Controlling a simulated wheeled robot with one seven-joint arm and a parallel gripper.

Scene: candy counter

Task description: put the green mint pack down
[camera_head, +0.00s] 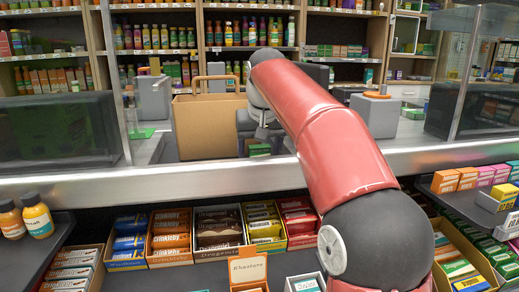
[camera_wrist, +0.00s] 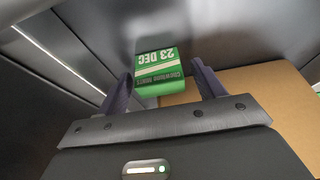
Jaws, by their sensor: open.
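The green mint pack (camera_wrist: 160,68) shows in the wrist view with its white and dark lettering facing the camera. It sits between and slightly beyond the two fingertips of my gripper (camera_wrist: 161,76). The fingers stand apart, with a visible gap on each side of the pack. In the head view the pack (camera_head: 259,150) is a small green patch below my gripper (camera_head: 258,143), at the counter behind the metal front ledge. My arm hides part of that area, and the pack's underside is hidden.
A brown paper bag (camera_head: 208,128) with handles stands just left of the pack; its brown side (camera_wrist: 268,95) is close to the right finger. A grey device (camera_head: 375,112) stands to the right. Clear panels flank the opening. Candy boxes (camera_head: 216,232) fill the shelf below the metal ledge (camera_head: 150,180).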

